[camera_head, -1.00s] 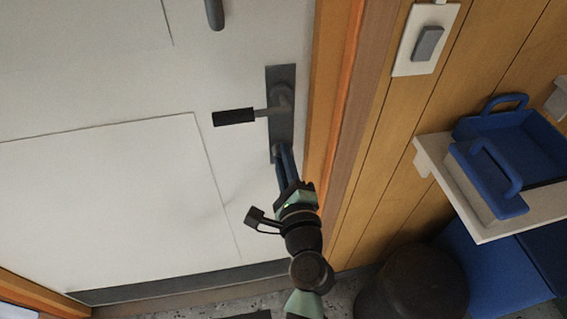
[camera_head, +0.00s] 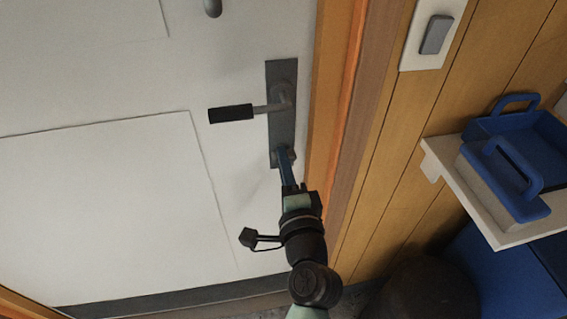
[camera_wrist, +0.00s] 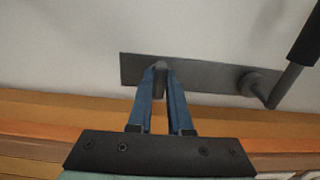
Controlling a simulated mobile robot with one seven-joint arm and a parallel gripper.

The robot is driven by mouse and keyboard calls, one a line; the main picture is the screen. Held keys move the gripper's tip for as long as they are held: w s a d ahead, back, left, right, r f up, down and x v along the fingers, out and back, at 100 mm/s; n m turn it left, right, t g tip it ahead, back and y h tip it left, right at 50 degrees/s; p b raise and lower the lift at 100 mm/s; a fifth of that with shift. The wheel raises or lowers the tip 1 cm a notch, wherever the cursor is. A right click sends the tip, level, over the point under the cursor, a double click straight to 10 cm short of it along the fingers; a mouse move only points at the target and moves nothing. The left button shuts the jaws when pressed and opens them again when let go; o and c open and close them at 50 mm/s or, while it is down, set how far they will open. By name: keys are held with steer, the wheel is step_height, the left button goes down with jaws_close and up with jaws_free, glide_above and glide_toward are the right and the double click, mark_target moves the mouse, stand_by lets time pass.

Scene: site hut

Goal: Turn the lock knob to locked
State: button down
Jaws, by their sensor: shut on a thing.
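The lock knob (camera_wrist: 161,78) is a small dark grey piece on the lower part of the dark door plate (camera_head: 282,100). In the head view it is mostly hidden by my gripper. My gripper (camera_head: 285,160) has blue fingers and reaches the plate below the lever handle (camera_head: 235,113). In the wrist view, my gripper (camera_wrist: 160,72) is shut on the lock knob, with one finger on each side of it. The knob's exact turn angle is hard to tell. The lever handle lies roughly level, pointing left, above my fingers.
The white door (camera_head: 90,190) fills the left. An orange-brown door frame (camera_head: 335,110) stands close to the right of the plate. Further right are a light switch (camera_head: 436,35), a white shelf (camera_head: 470,205) with a blue tray (camera_head: 520,150), and a dark round stool (camera_head: 430,290).

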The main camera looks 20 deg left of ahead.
stand_by(0.3)
steer(key=c, duration=0.8)
jaws_free()
steer(key=shift+c, duration=0.2)
steer(key=b+v, duration=0.1)
steer(key=v, duration=1.2)
